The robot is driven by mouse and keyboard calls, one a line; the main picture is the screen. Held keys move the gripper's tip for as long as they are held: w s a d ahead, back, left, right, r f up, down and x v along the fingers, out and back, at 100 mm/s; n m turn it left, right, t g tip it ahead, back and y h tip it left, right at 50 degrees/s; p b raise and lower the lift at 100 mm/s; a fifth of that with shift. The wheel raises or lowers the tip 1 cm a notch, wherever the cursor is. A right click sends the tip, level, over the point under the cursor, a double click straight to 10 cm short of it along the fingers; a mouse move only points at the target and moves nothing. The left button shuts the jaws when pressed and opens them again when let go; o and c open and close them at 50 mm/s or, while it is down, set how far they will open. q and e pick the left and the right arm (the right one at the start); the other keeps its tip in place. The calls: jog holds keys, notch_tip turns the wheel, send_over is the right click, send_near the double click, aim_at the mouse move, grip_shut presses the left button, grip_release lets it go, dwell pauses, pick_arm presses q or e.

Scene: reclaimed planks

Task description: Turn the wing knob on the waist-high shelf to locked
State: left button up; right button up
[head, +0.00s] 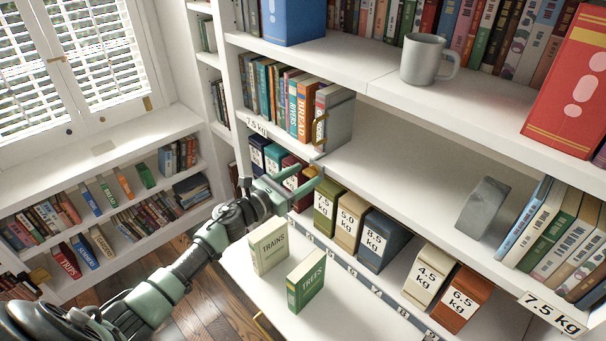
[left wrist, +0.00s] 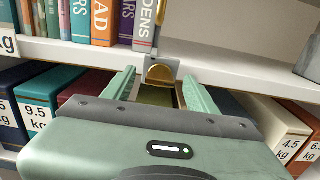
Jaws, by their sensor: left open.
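The wing knob (left wrist: 160,72) is a small brass piece on a grey plate at the front edge of the waist-high shelf (left wrist: 230,75). In the head view the brass knob (head: 311,171) shows small at the shelf edge, just by my left fingertips. My left gripper (head: 296,171) is open. In the left wrist view its two green fingers (left wrist: 158,82) point at the shelf edge, one on each side of the knob, with a gap to it on both sides. Contact cannot be made out. The knob's lock marks are too small to read. My right gripper is not in view.
Books (head: 300,105) and a grey bookend (head: 340,118) stand on the shelf just above the knob. A grey block (head: 484,207) stands further right. Weight boxes (head: 350,225) line the shelf below. Two books, TRAINS (head: 268,245) and TREES (head: 306,280), stand on the lower ledge.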

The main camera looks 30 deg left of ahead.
pick_arm(q)
jog(key=shift+w, duration=0.15)
grip_shut()
jog(key=shift+n, duration=0.4)
jog(key=n, duration=0.7)
jog(key=shift+a+n, duration=0.1)
jog(key=shift+n, duration=0.2)
jog(key=n, duration=0.5)
jog(key=shift+f+p, duration=0.1)
jog(key=shift+p, duration=0.3)
jog(key=shift+a+n+p, duration=0.1)
jog(key=shift+n+p, duration=0.25)
jog(key=shift+n, duration=1.85)
jog(key=shift+f, duration=0.1)
